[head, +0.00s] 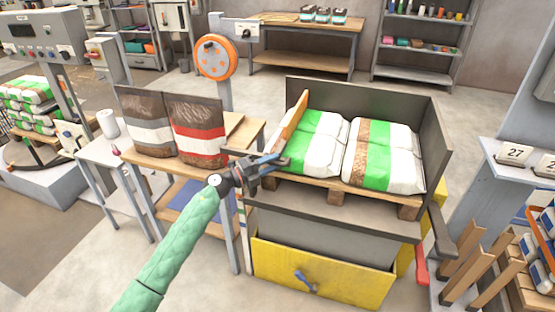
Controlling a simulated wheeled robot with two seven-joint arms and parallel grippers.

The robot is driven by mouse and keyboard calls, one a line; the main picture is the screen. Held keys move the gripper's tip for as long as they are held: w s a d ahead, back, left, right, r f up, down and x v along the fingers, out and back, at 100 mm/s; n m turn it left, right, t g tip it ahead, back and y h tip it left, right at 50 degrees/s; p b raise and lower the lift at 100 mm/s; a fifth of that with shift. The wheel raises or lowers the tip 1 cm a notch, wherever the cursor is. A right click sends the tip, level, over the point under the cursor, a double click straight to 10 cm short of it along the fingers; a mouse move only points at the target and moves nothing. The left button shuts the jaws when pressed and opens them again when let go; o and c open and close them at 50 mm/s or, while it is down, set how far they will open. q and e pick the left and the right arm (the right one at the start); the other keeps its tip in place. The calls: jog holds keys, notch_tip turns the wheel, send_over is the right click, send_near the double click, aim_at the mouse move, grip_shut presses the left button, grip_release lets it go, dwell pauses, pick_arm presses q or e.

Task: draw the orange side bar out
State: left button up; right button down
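The orange side bar (293,117) stands along the left side of the pallet bay, slanting from the back toward the front left corner. It lies against the left stack of white and green bags (318,143). My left gripper (277,162) is at the bay's front left corner, close to the near, lower end of the bar. Its fingers are small and dark here, so I cannot tell whether they are apart or closed, or whether they touch the bar. My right gripper is not in view.
Bags rest on a wooden pallet (408,200) inside grey walls (360,95). Below is a yellow front panel (322,272) with a blue handle. Left, a wooden bench (150,160) carries two brown bags. A red lever (421,266) hangs at right.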

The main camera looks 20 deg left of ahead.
pick_arm(q)
jog(key=shift+w+d+r, duration=0.2)
jog(key=shift+w+d, duration=0.55)
jog(key=shift+d, duration=0.1)
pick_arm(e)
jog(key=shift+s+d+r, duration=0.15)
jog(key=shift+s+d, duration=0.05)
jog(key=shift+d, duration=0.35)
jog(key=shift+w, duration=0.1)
